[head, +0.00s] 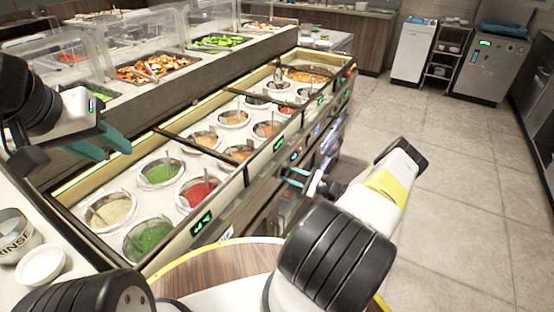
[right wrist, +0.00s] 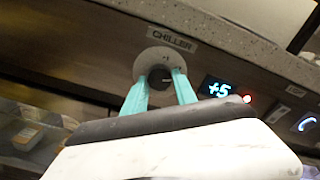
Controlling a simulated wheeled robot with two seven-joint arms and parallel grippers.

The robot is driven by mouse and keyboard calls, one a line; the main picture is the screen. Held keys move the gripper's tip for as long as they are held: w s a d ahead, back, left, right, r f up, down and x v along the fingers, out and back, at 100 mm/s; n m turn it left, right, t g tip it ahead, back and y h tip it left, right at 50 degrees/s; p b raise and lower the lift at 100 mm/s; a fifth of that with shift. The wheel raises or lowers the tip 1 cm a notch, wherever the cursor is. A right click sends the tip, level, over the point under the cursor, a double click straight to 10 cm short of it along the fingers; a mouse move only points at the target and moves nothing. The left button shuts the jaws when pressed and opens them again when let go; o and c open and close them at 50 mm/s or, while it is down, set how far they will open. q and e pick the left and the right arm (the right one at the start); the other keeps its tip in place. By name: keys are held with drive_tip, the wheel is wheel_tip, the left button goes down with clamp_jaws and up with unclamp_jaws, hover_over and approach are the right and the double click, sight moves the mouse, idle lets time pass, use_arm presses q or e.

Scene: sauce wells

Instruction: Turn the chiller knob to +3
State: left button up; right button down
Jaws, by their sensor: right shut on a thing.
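The chiller knob (right wrist: 160,78) is a dark round knob on a pale round plate under a label reading CHILLER in the right wrist view. My right gripper (right wrist: 160,82) has its two teal fingers on either side of the knob and is shut on it. The display (right wrist: 221,90) to the right of the knob reads +5 in blue, with a red light beside it. In the head view my right gripper (head: 297,177) reaches the counter's front panel, and the knob is too small to make out. My left gripper (head: 115,145) is open and empty above the counter's left end.
The counter holds several sauce wells, with green (head: 160,172) and red (head: 198,190) sauces near its front. A white bowl (head: 40,265) and a rinse container (head: 14,236) stand at the left. Another lit blue panel (right wrist: 307,123) lies right of the display. The tiled floor at right is clear.

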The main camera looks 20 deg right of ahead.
drive_tip(key=shift+n, duration=1.6)
drive_tip(key=c, duration=1)
unclamp_jaws()
drive_tip(key=v, duration=0.7)
drive_tip(key=shift+s+d, duration=0.25)
drive_tip(key=shift+s, duration=0.05)
